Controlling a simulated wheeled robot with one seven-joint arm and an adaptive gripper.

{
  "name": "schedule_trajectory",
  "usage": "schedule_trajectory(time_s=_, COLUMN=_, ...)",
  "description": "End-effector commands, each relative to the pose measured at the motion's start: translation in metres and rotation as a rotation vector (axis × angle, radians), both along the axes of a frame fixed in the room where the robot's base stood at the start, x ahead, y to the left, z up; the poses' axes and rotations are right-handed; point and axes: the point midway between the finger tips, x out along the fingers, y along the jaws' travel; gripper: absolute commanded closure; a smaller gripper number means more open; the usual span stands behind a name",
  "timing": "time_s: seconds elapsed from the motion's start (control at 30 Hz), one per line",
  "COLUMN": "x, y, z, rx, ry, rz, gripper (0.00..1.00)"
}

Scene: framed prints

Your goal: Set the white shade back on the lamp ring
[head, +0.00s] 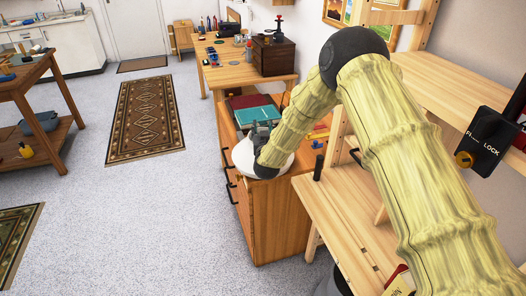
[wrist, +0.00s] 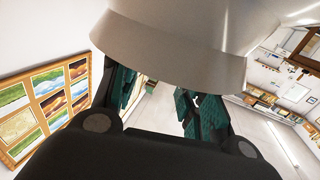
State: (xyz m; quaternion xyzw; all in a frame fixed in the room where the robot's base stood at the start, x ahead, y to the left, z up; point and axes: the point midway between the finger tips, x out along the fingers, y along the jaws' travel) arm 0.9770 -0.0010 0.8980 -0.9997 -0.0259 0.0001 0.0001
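The white shade (head: 243,158) shows in the head view at the front corner of a wooden cabinet, partly covered by my arm's dark wrist. In the wrist view the shade (wrist: 175,48) is large and close, crossing the top in front of my fingers. My gripper (head: 262,132) is beside the shade in the head view. In the wrist view my gripper (wrist: 158,97) has its teal-padded fingers spread apart, with their tips hidden behind the shade. I cannot tell whether they grip it. I cannot make out the lamp ring.
The wooden cabinet (head: 281,215) has a teal book or box (head: 257,110) on top. Behind it is a workbench (head: 240,70) with tools and a dark wooden box (head: 273,55). A shelf unit (head: 345,215) stands at the right. Open floor (head: 160,215) lies to the left.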

Motion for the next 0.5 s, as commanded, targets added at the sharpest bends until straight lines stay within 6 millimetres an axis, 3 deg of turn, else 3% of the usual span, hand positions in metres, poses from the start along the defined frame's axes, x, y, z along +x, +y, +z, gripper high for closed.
schedule_trajectory(time_s=0.03, x=0.0, y=0.0001, z=0.0, rx=0.0, ry=0.0, rz=0.0, gripper=0.78)
schedule_trajectory(time_s=0.17, x=-0.0001, y=0.0001, z=0.0001, rx=0.0, ry=0.0, rz=0.0, gripper=1.0)
schedule_trajectory(time_s=0.5, x=0.0004, y=0.0001, z=0.002, rx=0.0, ry=-0.002, rz=0.0, gripper=1.0)
